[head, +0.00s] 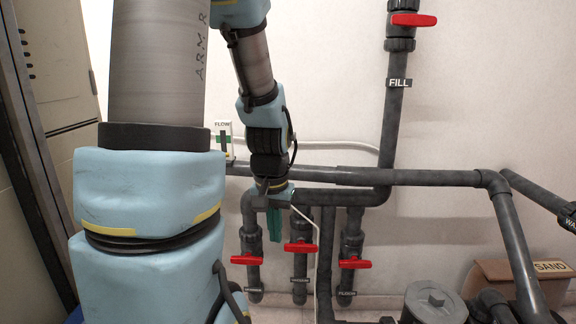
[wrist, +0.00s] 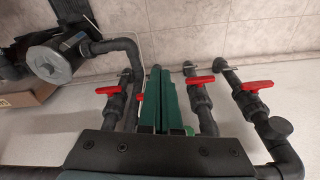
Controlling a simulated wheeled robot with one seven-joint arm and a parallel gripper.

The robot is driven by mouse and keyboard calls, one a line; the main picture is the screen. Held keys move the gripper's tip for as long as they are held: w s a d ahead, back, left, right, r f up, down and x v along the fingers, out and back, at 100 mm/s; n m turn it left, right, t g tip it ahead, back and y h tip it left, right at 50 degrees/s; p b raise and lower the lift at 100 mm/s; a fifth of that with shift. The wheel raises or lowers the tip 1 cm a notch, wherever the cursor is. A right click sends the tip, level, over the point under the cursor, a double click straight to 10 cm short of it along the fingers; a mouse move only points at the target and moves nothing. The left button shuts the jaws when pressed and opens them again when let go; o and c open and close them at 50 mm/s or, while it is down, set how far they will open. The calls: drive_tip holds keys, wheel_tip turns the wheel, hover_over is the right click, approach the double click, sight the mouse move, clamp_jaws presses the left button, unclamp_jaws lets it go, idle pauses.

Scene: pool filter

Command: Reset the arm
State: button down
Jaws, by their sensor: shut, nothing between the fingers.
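My gripper (head: 274,226) has green fingers and hangs at the end of my blue and grey arm, in front of the pipework in the head view. In the wrist view my gripper (wrist: 158,75) shows its green fingers side by side, closed together with nothing between them. Behind it are several red-handled valves on dark grey pipes. In the head view a left valve handle (head: 247,260), a middle one (head: 300,248) and a right one (head: 355,263) are visible. My arm covers part of the pipes and the wall.
A red-handled valve (head: 413,19) sits high on the FILL pipe (head: 392,130). A horizontal pipe (head: 430,178) runs behind the gripper. A grey pump lid (head: 431,296) and a box marked SAND (head: 549,267) stand at lower right. A tall cabinet (head: 58,80) is at left.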

drive_tip(key=s+a+r+n, duration=0.1)
drive_tip(key=s+a+n, duration=0.1)
drive_tip(key=s+a, duration=0.2)
wheel_tip(320, 180, up, 26)
drive_tip(key=p, duration=2.5)
drive_tip(key=shift+p, duration=0.4)
